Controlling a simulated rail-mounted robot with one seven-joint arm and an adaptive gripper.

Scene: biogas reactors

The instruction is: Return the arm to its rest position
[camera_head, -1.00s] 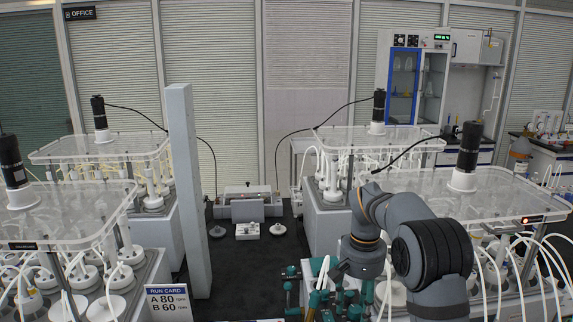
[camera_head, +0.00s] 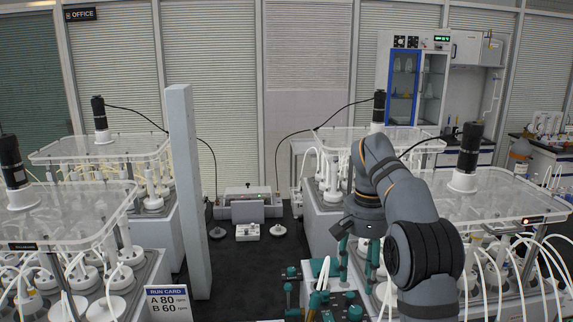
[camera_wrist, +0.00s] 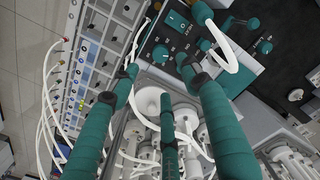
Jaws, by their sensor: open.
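My gripper (camera_head: 357,262) hangs below my bent arm at the right of the head view, in front of the right-hand reactor bench. Its teal fingers point down, spread apart and with nothing seen between them. The wrist view also shows my gripper (camera_wrist: 160,78) with its teal fingers apart over the bench. Below them are a dark control panel (camera_wrist: 165,35) with teal knobs and several white capped vessels (camera_wrist: 185,115) with white tubes. Whether any fingertip touches something is not clear.
Reactors with clear lids (camera_head: 485,205) and black motors (camera_head: 470,147) stand close to my arm on the right. A grey pillar (camera_head: 188,190) and a run card (camera_head: 169,303) reading A 80, B 60 are at left.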

